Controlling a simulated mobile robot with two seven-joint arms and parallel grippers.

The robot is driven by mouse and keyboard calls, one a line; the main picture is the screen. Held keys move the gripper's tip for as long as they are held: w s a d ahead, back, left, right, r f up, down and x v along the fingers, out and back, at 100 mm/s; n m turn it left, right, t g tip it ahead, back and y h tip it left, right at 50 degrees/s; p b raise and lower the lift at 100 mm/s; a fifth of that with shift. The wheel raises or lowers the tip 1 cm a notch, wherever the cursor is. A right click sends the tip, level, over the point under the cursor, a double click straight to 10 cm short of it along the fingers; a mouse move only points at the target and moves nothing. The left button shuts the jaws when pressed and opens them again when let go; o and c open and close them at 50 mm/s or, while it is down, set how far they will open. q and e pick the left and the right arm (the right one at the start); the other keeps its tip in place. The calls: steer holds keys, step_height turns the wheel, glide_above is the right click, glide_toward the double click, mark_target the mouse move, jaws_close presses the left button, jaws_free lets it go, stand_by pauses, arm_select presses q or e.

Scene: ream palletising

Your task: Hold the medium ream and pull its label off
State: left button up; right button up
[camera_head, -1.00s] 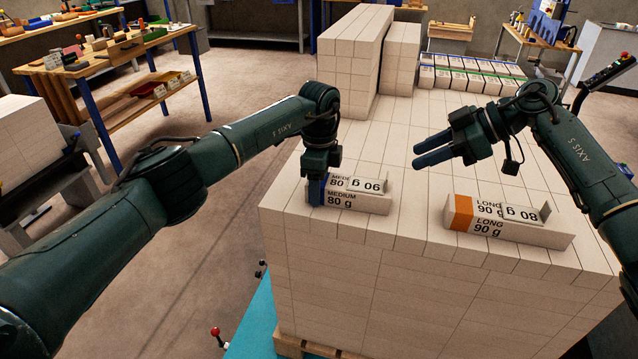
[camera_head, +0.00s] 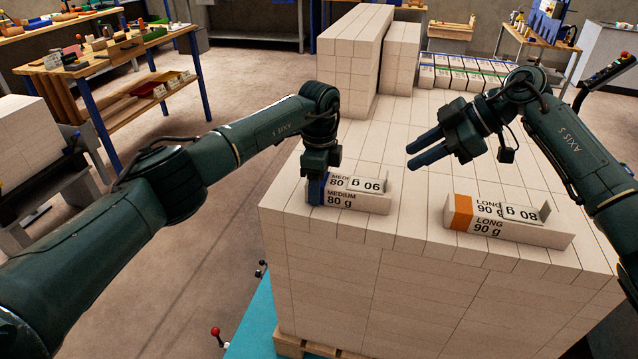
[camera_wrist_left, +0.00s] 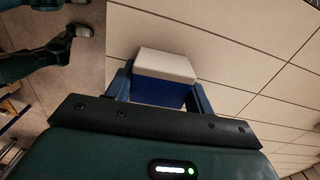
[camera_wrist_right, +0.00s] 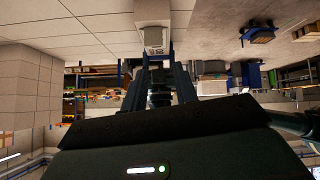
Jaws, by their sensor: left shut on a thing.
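The medium ream (camera_head: 360,203) is a white block with a blue left end, marked MEDIUM 80 g, lying near the front left of the white stack. Its label (camera_head: 366,185) reads an upside-down 90 g, with a raised flap at its right end. My left gripper (camera_head: 316,190) is shut on the ream's blue end; the left wrist view shows the ream (camera_wrist_left: 165,75) between the fingers. My right gripper (camera_head: 425,150) is open and empty, above and to the right of the ream. In the right wrist view a labelled white block (camera_wrist_right: 153,38), seemingly this ream, lies beyond the fingertips.
A long ream (camera_head: 510,231) with an orange end and a raised label lies to the right on the stack (camera_head: 340,270). Taller white blocks (camera_head: 355,50) and a row of reams (camera_head: 470,77) stand behind. The stack top between the two labelled reams is clear.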

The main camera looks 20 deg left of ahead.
mark_target(387, 177)
steer(key=s+a+r+n+t+h, duration=0.45)
steer(key=n+h, duration=0.45)
steer(key=n, duration=0.7)
steer(key=x, duration=1.1)
steer(key=shift+w+a+f, duration=0.1)
steer(key=shift+w+a, duration=0.15)
steer(key=shift+a, duration=0.05)
jaws_close()
steer(key=shift+r, duration=0.6)
